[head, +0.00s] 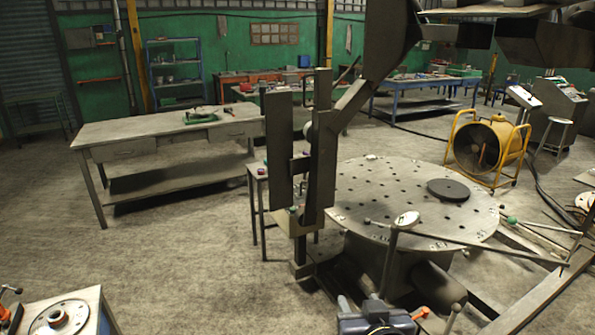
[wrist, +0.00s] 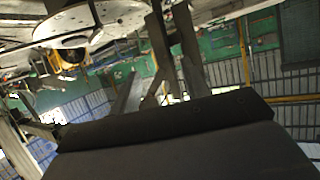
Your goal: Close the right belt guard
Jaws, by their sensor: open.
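A dark upright assembly stands left of the round table in the head view. It has two tall narrow plates: a left plate (head: 279,150) and a right plate (head: 321,165), which I take for the right belt guard. Both stand upright with a gap between them. I cannot tell the hinge or how far the guard is open. My gripper (head: 336,119) reaches down from the upper right, close to the right plate; contact is unclear. In the upside-down wrist view my gripper (wrist: 160,75) is open and empty, and the plates (wrist: 157,42) show past its fingers.
The round perforated table (head: 400,205) is right of the assembly, with a dark disc (head: 449,189) on it. Long rods cross its front right. A grey workbench (head: 165,133) stands behind left, and a yellow fan (head: 487,147) at right.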

